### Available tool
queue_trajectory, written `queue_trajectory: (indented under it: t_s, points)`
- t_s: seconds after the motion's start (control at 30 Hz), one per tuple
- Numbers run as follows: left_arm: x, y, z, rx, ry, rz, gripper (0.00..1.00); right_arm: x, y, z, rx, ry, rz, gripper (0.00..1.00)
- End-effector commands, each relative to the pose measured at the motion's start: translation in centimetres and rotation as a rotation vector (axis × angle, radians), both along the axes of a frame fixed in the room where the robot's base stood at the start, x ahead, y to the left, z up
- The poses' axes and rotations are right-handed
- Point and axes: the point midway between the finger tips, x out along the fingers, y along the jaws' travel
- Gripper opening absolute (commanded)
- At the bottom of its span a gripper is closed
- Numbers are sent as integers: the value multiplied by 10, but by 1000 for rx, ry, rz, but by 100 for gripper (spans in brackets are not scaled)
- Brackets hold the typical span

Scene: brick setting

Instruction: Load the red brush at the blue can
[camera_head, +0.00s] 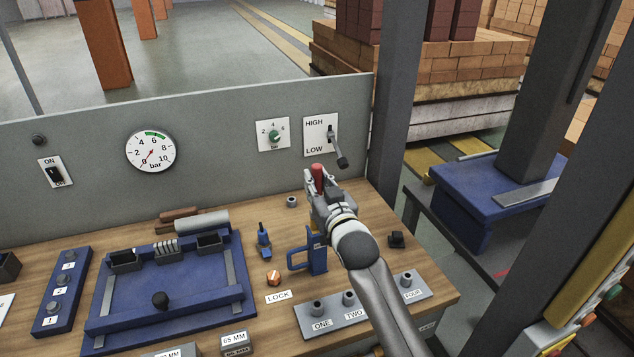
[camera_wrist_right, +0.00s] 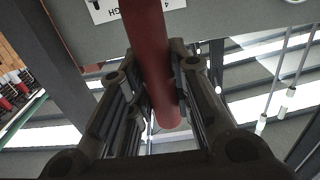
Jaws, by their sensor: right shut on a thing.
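A red rod-like thing, which I take for the red brush (camera_head: 318,177), stands up out of my right gripper (camera_head: 320,196) above the back right of the wooden bench. In the right wrist view the red shaft (camera_wrist_right: 150,60) runs between the two fingers of the gripper (camera_wrist_right: 158,95), which is shut on it. No bristles show. A blue object with a loop handle (camera_head: 317,258) stands on the bench just below and left of the gripper; it may be the blue can. My left gripper is not in view.
A grey panel with a gauge (camera_head: 150,151), a dial (camera_head: 273,135) and a HIGH/LOW lever (camera_head: 339,150) rises behind the bench. A blue fixture tray (camera_head: 190,285) lies left. A grey block with ONE, TWO and FOUR labels (camera_head: 385,303) lies at the front right, partly behind my arm.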

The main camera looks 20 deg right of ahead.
Motion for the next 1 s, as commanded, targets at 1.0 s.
queue_trajectory:
  t_s: [1.0]
  points:
    - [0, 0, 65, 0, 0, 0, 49, 0, 0, 69, 0, -3, 0, 0]
